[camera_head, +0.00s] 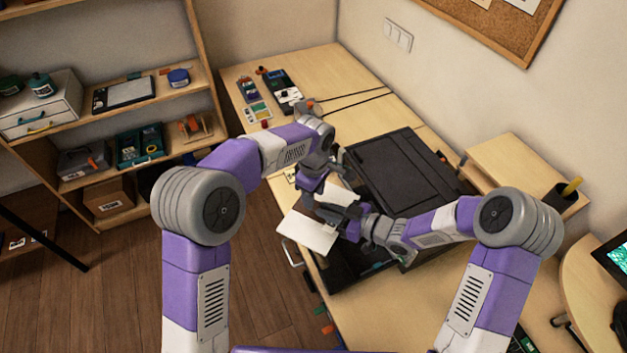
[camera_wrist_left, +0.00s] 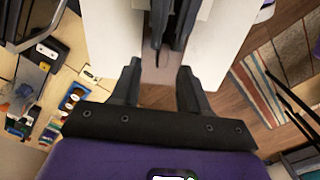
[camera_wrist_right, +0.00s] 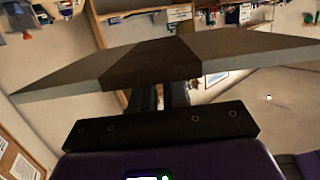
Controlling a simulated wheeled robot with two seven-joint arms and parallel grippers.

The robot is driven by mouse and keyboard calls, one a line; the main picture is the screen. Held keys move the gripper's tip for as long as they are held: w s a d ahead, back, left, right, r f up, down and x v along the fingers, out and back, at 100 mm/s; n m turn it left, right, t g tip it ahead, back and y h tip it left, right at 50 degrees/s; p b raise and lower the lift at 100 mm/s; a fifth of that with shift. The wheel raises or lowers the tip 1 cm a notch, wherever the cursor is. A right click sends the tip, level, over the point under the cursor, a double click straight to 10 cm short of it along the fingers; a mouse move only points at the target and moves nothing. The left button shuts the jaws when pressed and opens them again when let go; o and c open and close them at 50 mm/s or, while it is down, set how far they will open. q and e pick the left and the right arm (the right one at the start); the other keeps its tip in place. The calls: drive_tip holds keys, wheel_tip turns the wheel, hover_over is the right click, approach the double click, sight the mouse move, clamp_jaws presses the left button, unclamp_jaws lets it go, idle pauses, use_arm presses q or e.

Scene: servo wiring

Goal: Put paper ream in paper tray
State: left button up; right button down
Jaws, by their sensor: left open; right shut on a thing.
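A white paper ream (camera_head: 308,232) hangs above the front left edge of the desk, tilted and partly hidden by my grippers. My right gripper (camera_head: 350,215) is shut on it. In the right wrist view the ream (camera_wrist_right: 150,62) spans the picture with a darker band across its middle, at the fingers (camera_wrist_right: 162,92). My left gripper (camera_head: 322,190) is open close beside the ream; in the left wrist view its fingers (camera_wrist_left: 160,75) point at the ream (camera_wrist_left: 115,35) and my right gripper. A dark open paper tray (camera_head: 345,275) lies below, in front of the black printer, partly covered by my right arm.
The black printer (camera_head: 400,165) fills the middle of the desk (camera_head: 390,315). Small devices (camera_head: 282,88) and cables lie at the far end. A wooden riser (camera_head: 525,170) with a black pen cup (camera_head: 562,194) stands at right. A shelf (camera_head: 120,115) stands at left, with open floor between.

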use_arm(q)
drive_tip(key=shift+f, duration=1.75)
clamp_jaws()
use_arm(e)
drive_tip(key=c, duration=1.1)
unclamp_jaws()
drive_tip(key=shift+o, duration=0.2)
drive_tip(key=v, duration=1.2)
